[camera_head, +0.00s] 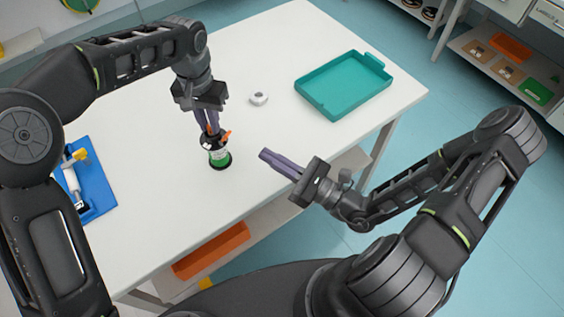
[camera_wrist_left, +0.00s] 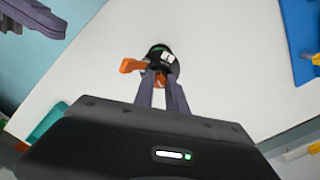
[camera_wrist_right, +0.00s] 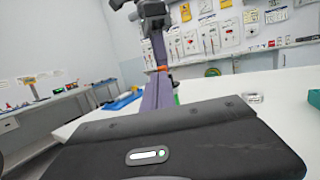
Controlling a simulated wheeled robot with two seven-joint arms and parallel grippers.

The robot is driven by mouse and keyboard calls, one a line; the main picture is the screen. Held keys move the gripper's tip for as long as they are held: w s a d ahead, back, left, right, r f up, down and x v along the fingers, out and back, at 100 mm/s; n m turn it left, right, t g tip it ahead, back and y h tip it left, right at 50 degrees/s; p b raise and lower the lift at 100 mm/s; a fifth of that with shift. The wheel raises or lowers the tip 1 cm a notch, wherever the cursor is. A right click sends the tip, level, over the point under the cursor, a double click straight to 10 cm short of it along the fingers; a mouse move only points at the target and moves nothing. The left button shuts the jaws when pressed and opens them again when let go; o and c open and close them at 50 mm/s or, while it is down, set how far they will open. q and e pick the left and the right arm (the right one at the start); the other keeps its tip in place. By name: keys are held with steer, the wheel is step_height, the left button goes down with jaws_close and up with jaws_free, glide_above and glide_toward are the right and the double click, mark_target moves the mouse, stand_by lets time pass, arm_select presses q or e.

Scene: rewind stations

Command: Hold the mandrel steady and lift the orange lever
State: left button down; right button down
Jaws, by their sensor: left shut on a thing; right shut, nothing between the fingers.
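The mandrel (camera_head: 219,155) stands upright on the white table, a short black device with a green band and dark base. Its orange lever (camera_head: 227,135) sticks out to the side; in the left wrist view the lever (camera_wrist_left: 131,66) points left. My left gripper (camera_head: 212,130) comes down from above, its fingers shut on the orange top part of the mandrel, which they partly hide. My right gripper (camera_head: 264,154) is shut and empty, to the right of the mandrel and apart from it, its tips pointing toward it.
A small white roll (camera_head: 259,98) lies on the table behind the mandrel. A teal tray (camera_head: 312,99) is at the back right. A blue board (camera_head: 100,195) with a white and yellow tool lies at the left. An orange bin (camera_head: 211,252) is on the lower shelf. The table's front is clear.

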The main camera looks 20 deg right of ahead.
steer(key=shift+v, duration=1.5)
steer(key=shift+f, duration=0.1)
step_height(320, 180, down, 7)
steer(key=shift+d+f+t+y, duration=0.1)
steer(key=shift+t+y, duration=1)
steer(key=shift+t, duration=0.1)
steer(key=shift+w, duration=0.1)
